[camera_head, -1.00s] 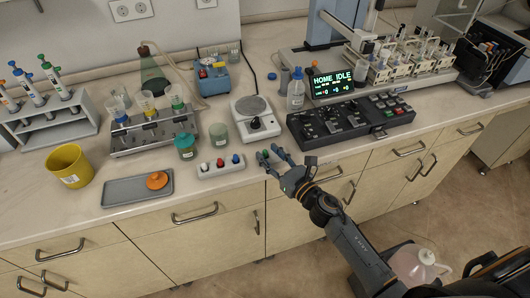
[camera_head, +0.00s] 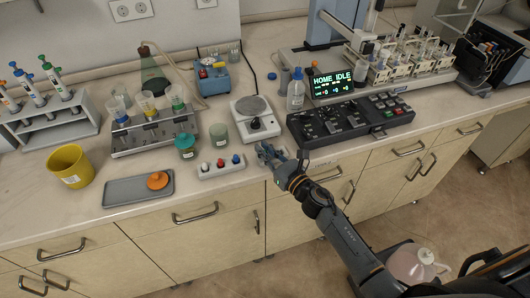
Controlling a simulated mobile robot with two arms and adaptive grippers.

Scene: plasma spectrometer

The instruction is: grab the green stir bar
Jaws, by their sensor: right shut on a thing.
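My right gripper (camera_head: 267,152) is at the front of the bench, right of the small white rack and below the white hotplate. Its fingers are closed together, low at the bench top. The green stir bar is hidden by the fingers now; a small green piece showed at the fingertips earlier. The grip itself is too small to see clearly. The white rack (camera_head: 222,170) beside the gripper holds small pieces with white, red and blue tops. My left gripper is not in view.
The hotplate stirrer (camera_head: 256,127) stands just behind the gripper. A black control panel (camera_head: 350,119) is to the right. A grey tray (camera_head: 125,191) with an orange cap (camera_head: 157,180) and a yellow cup (camera_head: 70,165) are at the left. The bench's front edge is close to the gripper.

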